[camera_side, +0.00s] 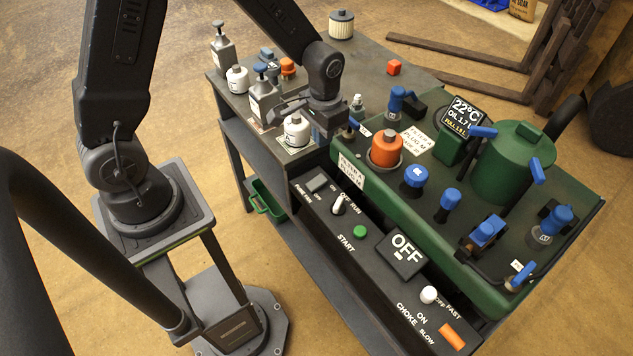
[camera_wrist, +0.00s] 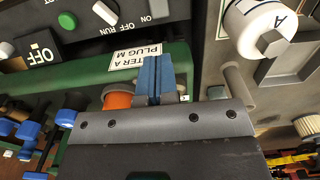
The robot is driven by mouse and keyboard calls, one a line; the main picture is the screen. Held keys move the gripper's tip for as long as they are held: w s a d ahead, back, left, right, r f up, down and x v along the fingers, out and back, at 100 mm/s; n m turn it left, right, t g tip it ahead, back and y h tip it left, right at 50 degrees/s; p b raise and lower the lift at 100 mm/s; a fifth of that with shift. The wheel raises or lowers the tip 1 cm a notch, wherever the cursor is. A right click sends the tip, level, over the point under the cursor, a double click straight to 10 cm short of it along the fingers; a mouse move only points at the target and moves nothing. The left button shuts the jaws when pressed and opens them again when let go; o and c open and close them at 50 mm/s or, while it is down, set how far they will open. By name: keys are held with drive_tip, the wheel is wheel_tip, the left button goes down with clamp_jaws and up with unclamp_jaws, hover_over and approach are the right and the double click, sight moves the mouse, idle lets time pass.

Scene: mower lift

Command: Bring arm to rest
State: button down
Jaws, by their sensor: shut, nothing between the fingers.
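My gripper (camera_side: 319,134) points down over the left part of the bench, near the green machine's edge. In the wrist view its blue fingers (camera_wrist: 154,80) are together with nothing between them. In the side view it is just right of a white canister (camera_side: 297,131), which also shows at the top right of the wrist view (camera_wrist: 251,32). Whether the fingers touch anything is hard to tell in the side view. The orange filter (camera_side: 386,148) sits on the green machine, right of my gripper, and is partly hidden behind the fingers in the wrist view (camera_wrist: 118,97).
The dark bench (camera_side: 236,110) holds grey bottles (camera_side: 262,97), another white canister (camera_side: 237,79) and an orange cap (camera_side: 287,66). The green machine (camera_side: 512,160) has several blue-topped parts. A control panel (camera_side: 375,240) with an OFF display (camera_side: 401,249) runs along its front.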

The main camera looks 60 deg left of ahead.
wheel_tip(320, 180, up, 16)
idle(1.6)
drive_tip(key=shift+r, duration=0.25)
idle(1.7)
drive_tip(key=s+r+t, duration=0.2)
drive_tip(key=s, duration=0.6)
drive_tip(key=s+d+r+t, duration=0.1)
drive_tip(key=s+r+t, duration=0.1)
drive_tip(key=s, duration=0.6)
drive_tip(key=shift+s+d+r+t, duration=0.15)
drive_tip(key=shift+d+r+t, duration=0.1)
drive_tip(key=shift+t, duration=0.55)
